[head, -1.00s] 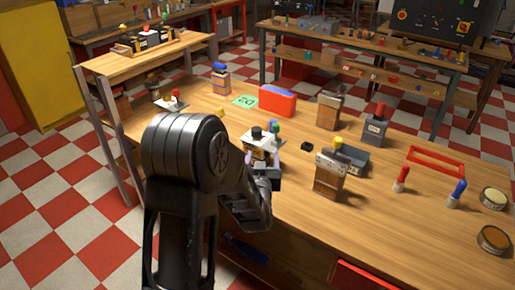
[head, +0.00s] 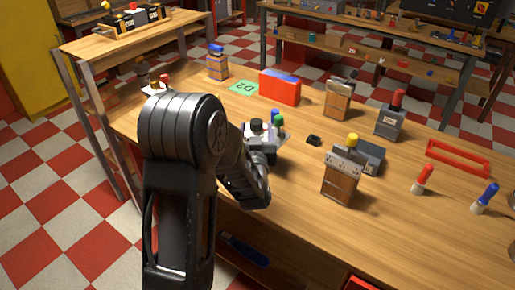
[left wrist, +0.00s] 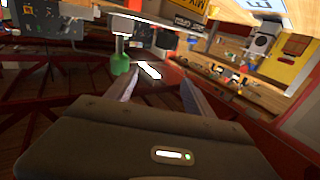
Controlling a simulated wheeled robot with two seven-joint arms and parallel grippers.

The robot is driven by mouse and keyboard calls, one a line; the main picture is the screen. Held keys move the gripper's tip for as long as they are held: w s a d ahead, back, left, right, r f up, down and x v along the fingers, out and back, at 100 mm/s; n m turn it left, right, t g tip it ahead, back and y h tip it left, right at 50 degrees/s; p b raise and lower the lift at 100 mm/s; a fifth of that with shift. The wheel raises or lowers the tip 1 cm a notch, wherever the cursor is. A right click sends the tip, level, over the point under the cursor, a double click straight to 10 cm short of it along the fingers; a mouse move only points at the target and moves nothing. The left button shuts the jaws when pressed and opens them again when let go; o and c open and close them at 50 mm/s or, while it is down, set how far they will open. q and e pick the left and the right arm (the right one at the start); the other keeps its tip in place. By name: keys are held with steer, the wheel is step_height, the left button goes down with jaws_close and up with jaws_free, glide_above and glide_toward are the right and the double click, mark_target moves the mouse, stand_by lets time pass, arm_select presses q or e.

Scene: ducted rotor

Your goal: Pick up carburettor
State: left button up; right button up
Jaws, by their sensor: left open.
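The unit I take to be the carburettor (head: 256,125), with a black cap and a green and a blue knob on a pale plate, stands on the bench in the head view. My left gripper (head: 262,152) is just in front of it and hides its lower part. In the left wrist view my left gripper (left wrist: 158,88) is open, with nothing between its two fingers. A green knob (left wrist: 120,63) hangs beside the left finger in that tilted view. I cannot tell whether a finger touches the unit. My right gripper is not in view.
A wood-bodied unit with a yellow knob (head: 342,178) stands to the right. A red box (head: 279,87) and a green D2 card (head: 242,88) are behind. The bench front (head: 300,215) is clear.

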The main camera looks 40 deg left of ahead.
mark_target(256, 127)
arm_select(q)
step_height(256, 127, down, 4)
steer(key=b, duration=0.3)
steer(key=shift+w+a+f, duration=0.1)
steer(key=shift+w+f, duration=0.05)
steer(key=shift+f, duration=0.05)
steer(key=shift+r, duration=0.1)
steer(key=shift+x, duration=1.35)
